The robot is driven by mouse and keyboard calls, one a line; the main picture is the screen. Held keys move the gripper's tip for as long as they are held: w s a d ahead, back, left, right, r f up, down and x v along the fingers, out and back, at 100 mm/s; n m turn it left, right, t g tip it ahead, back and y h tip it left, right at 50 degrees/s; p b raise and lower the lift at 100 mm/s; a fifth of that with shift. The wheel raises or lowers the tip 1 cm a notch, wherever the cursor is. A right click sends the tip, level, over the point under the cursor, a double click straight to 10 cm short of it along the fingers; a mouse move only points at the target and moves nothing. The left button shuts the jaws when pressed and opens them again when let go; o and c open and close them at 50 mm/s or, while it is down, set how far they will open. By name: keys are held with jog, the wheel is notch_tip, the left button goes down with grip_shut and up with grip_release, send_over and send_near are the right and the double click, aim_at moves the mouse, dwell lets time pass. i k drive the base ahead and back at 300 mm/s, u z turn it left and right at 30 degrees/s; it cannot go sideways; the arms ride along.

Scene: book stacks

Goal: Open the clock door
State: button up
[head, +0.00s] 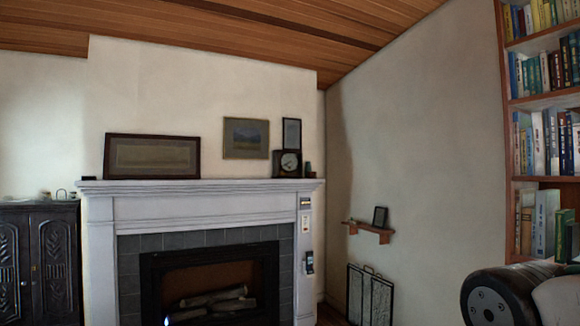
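A small dark clock (288,163) with a pale round face stands at the right end of the white mantel (200,187) above the fireplace. It is small and distant in the head view, and I cannot tell whether its door is open or shut. Part of my own arm, a dark rounded joint with a pale link, shows at the lower right corner. My gripper is not in view.
A fireplace (215,285) is under the mantel. A dark carved cabinet (40,262) stands at left, a bookshelf (545,100) at right. A small wall shelf (368,229) and a folding screen (370,293) are by the right wall. Framed pictures stand near the clock.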

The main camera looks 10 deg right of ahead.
aim_at(302, 162)
jog(key=u, duration=0.05)
jog(key=i, duration=5)
jog(key=z, duration=0.2)
